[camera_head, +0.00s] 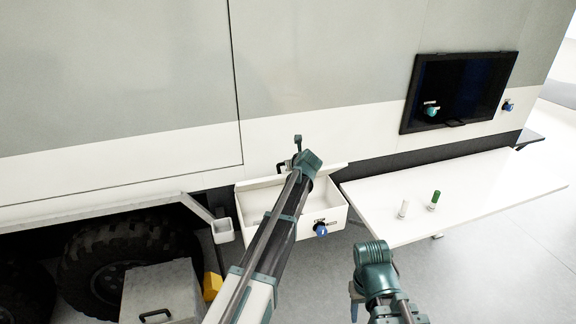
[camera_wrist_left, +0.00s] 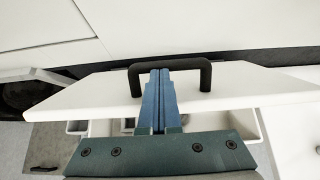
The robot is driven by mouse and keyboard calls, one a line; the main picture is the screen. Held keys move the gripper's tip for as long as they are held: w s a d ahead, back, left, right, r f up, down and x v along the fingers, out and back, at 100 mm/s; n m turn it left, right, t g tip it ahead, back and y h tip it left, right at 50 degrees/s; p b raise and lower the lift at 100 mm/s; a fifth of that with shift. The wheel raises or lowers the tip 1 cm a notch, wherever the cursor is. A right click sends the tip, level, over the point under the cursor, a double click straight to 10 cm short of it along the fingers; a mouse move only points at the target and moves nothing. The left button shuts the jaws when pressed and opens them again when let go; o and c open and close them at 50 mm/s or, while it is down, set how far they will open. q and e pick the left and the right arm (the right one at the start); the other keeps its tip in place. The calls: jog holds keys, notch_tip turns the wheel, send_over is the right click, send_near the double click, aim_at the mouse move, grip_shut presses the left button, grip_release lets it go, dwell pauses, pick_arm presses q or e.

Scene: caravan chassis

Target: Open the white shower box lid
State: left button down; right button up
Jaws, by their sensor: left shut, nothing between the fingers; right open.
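The white shower box (camera_head: 333,215) sticks out from the caravan's side below the wall, and its inside shows from above. Its white lid (camera_wrist_left: 225,80) appears raised at the back, with a black handle (camera_wrist_left: 203,65) on it. My left gripper (camera_head: 298,148) is at the lid. In the left wrist view its shut, empty fingers (camera_wrist_left: 160,75) reach up to the handle's bar, between its two legs; I cannot tell whether they touch it. My left arm covers the middle of the box. My right gripper (camera_head: 355,298) is open, low in front of the white table.
The white table (camera_head: 470,200) to the right carries a white cylinder (camera_head: 403,209) and a green-topped one (camera_head: 434,200). A blue knob (camera_head: 320,229) is on the box front. A grey case (camera_head: 165,290) and wheel (camera_head: 125,255) stand left.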

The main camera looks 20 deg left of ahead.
pick_arm(q)
jog(key=shift+w+a+r+p, duration=0.3)
jog(key=shift+w+a+r, duration=0.25)
jog(key=shift+r, duration=0.25)
jog(key=w+a+r+p, duration=0.2)
jog(key=w+a, duration=0.1)
jog(key=w, duration=0.3)
jog(key=shift+a+r+p, duration=0.2)
jog(key=shift+a+p, duration=0.05)
jog(key=shift+p, duration=0.05)
pick_arm(e)
jog(key=shift+s+a+r, duration=0.1)
jog(key=shift+s+r, duration=0.05)
jog(key=shift+r, duration=2.05)
